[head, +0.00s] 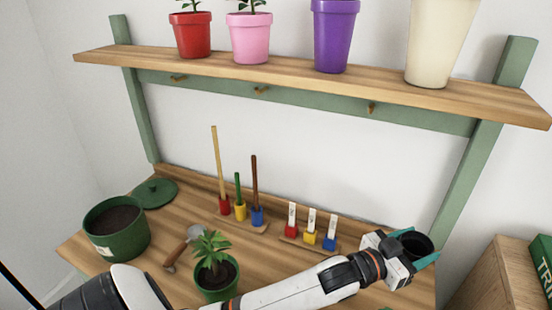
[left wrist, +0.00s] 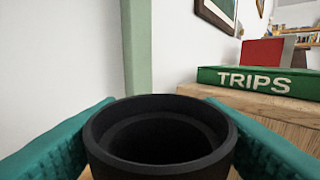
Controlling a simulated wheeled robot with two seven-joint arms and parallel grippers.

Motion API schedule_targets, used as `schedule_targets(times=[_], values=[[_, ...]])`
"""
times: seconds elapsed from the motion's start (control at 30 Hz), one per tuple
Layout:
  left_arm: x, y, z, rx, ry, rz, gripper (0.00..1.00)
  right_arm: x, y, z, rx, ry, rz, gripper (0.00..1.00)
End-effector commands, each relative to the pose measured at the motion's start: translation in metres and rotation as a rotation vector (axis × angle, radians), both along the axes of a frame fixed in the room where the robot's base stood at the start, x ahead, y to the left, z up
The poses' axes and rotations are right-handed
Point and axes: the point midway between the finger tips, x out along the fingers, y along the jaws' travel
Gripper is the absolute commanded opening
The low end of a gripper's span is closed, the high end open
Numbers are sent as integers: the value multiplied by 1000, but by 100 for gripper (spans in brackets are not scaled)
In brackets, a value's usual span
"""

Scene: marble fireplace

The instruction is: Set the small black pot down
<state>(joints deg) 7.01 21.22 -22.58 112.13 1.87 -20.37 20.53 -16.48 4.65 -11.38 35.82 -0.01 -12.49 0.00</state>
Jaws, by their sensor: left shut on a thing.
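The small black pot (head: 416,245) is at the right end of the wooden bench in the head view. It also fills the lower middle of the left wrist view (left wrist: 160,135), upright, with its dark inside showing. My left gripper (head: 418,250) has its teal fingers on both sides of the pot and is shut on it. I cannot tell whether the pot's base touches the bench (head: 160,215), as the gripper hides it. My right gripper is not in view.
Coloured blocks (head: 311,235) are left of the gripper. A shelf (head: 300,75) with pots hangs above. A wooden cabinet (head: 500,280) with a green book (left wrist: 258,80) stands right.

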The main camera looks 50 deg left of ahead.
Motion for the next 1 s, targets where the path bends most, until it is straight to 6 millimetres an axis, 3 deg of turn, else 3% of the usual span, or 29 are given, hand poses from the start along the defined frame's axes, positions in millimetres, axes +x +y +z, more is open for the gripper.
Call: schedule_targets(times=[0.23,0.5,0.9,1.0], values=[[1,0,-3,-1,1,-1,38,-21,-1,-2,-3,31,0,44],[1,0,-51,-1,4,0,38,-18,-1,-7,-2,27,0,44],[1,0,-97,-1,1,0,38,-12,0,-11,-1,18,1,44],[0,0,-100,-1,-2,-1,38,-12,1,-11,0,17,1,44]])
